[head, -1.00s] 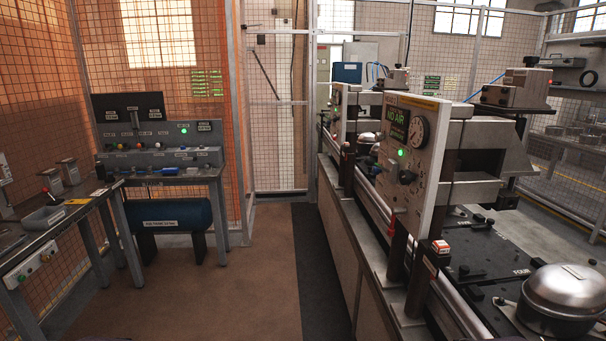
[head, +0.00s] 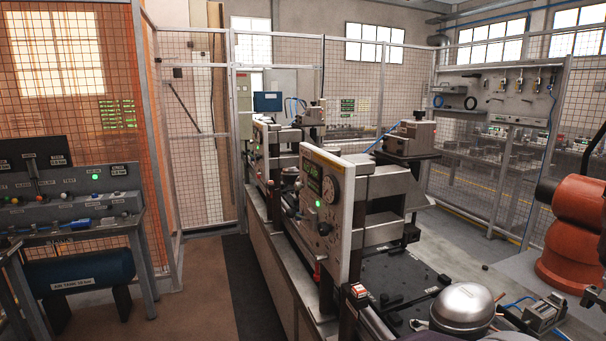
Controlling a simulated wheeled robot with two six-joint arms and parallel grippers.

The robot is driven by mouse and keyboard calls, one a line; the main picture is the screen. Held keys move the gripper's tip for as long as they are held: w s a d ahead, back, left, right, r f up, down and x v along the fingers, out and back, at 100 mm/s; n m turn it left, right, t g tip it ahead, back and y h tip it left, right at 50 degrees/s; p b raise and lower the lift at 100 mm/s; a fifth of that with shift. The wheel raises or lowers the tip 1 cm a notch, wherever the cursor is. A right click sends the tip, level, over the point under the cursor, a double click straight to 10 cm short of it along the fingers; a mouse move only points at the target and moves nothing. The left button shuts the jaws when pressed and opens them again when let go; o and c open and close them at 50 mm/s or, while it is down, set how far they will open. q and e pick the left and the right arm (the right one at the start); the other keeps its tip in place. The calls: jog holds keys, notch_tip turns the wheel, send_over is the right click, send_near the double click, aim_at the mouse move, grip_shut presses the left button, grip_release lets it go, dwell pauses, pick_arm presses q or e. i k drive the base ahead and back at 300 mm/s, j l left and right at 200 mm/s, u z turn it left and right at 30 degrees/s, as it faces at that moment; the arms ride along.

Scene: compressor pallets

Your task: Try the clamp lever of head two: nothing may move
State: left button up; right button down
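The nearest machine head has an upright panel (head: 335,215) with a round gauge (head: 333,190), a lit green lamp and a black knob (head: 325,229). A second head's panel (head: 262,150) stands farther back on the same line, also with a green lamp. I cannot read which head is number two, and I cannot make out a clamp lever clearly on either. Neither of my grippers is in view.
A control bench (head: 70,205) with a blue air tank (head: 78,275) below stands at left. An orange robot base (head: 575,240) stands at right. Wire mesh fencing closes the back. The brown floor (head: 190,300) between bench and line is clear.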

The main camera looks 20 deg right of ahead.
aim_at(290, 213)
jog(key=i+j+z, duration=0.15)
jog(key=j+z, duration=0.2)
jog(key=i+j+z, duration=0.15)
jog(key=j+z, duration=0.5)
jog(key=i+j+z, duration=0.1)
jog(key=j+z, duration=0.25)
jog(key=j, duration=0.15)
